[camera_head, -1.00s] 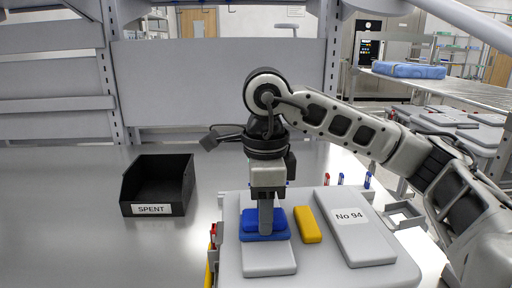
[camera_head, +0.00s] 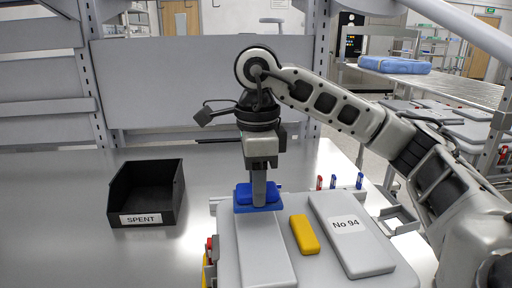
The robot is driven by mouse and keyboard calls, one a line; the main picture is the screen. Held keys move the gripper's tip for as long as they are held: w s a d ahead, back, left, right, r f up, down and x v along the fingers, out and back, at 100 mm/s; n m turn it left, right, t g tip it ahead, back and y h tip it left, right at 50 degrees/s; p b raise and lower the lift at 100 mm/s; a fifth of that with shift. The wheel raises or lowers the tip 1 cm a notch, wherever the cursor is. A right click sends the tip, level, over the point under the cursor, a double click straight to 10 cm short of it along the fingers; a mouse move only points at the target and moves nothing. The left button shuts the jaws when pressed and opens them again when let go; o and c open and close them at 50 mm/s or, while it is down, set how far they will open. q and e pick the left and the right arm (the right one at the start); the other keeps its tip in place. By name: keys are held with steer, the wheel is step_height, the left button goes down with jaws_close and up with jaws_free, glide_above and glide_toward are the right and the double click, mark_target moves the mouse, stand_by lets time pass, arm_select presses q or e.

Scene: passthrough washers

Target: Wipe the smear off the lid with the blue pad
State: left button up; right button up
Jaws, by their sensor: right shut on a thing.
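The blue pad (camera_head: 245,206) is held from above in my right gripper (camera_head: 259,190), whose fingers are shut on it. The pad lies over the far end of a long pale grey panel (camera_head: 264,255) on the light grey lid (camera_head: 225,235). I see no smear on the visible surfaces; the part under the pad is hidden. A yellow block (camera_head: 304,234) lies on the lid just right of the panel. A grey slab labelled "No 94" (camera_head: 362,255) lies further right. My left gripper is not in view.
A black open bin labelled "SPENT" (camera_head: 146,220) stands on the metal table to the left. Red and blue pens (camera_head: 333,182) stand at the lid's far right edge. A grey bracket (camera_head: 399,218) sticks out at the right. The table between bin and lid is clear.

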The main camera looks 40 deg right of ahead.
steer(key=shift+r+p, duration=1.15)
steer(key=shift+r, duration=0.9)
